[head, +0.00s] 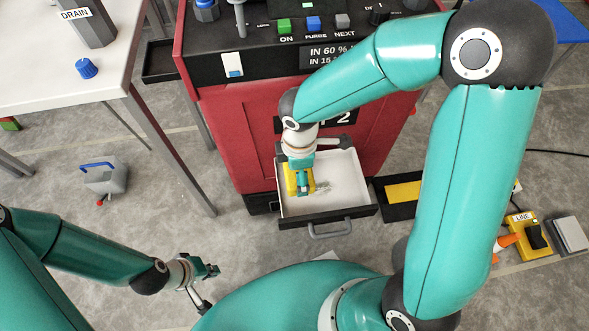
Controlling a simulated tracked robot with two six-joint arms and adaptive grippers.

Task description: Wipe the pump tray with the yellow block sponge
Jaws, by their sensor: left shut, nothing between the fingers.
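The pump tray (345,206) is a white-lined drawer with a grey handle, pulled out from the front of the red pump cabinet (240,130). The yellow block sponge (290,181) is in the tray's left part. My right gripper (304,186) reaches down into the tray and is shut on the sponge, partly covering it. A small glossy patch, like water, shows on the tray floor just right of the sponge. My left gripper (212,270) is shut and empty, low over the floor to the left of the tray.
A black tray with a yellow pad (403,194) lies on the floor right of the drawer. A yellow "LINE" device (528,231) and an orange-tipped object stand farther right. Grey floor between is clear.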

